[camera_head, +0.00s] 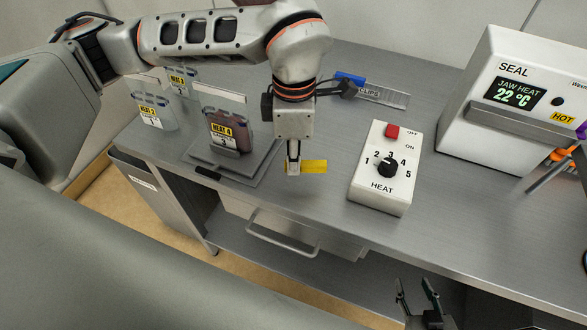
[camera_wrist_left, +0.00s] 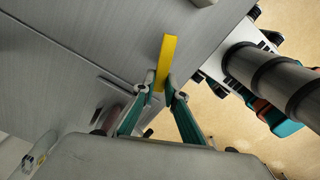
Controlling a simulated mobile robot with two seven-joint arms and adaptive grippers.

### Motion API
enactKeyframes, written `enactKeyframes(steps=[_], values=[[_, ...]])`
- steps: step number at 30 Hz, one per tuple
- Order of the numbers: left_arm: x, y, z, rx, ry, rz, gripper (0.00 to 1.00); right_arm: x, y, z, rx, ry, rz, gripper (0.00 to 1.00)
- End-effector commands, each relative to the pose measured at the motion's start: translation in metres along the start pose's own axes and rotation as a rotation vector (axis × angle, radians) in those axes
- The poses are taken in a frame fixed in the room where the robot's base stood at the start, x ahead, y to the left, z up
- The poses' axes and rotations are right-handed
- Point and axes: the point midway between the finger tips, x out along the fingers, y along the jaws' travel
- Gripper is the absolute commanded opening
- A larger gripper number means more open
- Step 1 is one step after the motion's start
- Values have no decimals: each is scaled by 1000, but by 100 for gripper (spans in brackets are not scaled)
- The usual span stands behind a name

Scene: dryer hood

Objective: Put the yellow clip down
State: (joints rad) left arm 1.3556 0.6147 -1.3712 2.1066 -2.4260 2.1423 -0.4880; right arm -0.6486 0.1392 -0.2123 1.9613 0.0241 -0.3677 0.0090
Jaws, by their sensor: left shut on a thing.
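The yellow clip (camera_head: 316,166) is a flat yellow bar held at one end by my left gripper (camera_head: 293,168), near the front edge of the grey bench. In the left wrist view the clip (camera_wrist_left: 168,54) is clamped between the fingertips of my left gripper (camera_wrist_left: 160,84), with its long part sticking out past them. I cannot tell whether the clip touches the bench top. My right gripper (camera_head: 418,294) is low at the bottom of the head view, below the bench front, with its fingers apart and nothing between them.
A white heat control box (camera_head: 383,170) with a knob and red switch stands right of the clip. A bag marked HEAT 4 (camera_head: 224,132) stands left on a grey plate. A clips tray (camera_head: 381,96) lies behind. The SEAL machine (camera_head: 512,105) stands at right.

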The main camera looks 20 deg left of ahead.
Motion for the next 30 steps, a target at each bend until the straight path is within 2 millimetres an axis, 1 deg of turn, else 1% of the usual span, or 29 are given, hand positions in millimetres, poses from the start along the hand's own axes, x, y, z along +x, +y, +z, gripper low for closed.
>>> enactKeyframes(steps=[5, 13, 20, 25, 26, 27, 30], values=[[10, 0, 0, 0, 0, 0, 1, -1, 0, -1, 0, 0, 0, 40], [42, 0, 0, 0, 0, -2, 1, -2, 1, -3, 0, 1, 0, 40], [44, 0, 0, 0, -1, 1, 1, -2, 0, -3, 0, 1, 0, 40], [48, 0, 0, 0, 0, 1, 1, 0, 0, 1, 0, 1, 0, 40], [48, 0, 0, 0, 0, 0, 20, 0, 0, 0, 0, 1, 0, 40], [47, 0, 0, 0, 0, 0, 29, 0, 0, 0, 0, 1, 0, 40], [47, 0, 0, 0, 0, 1, 29, 0, 0, -1, 0, 1, 0, 40]])
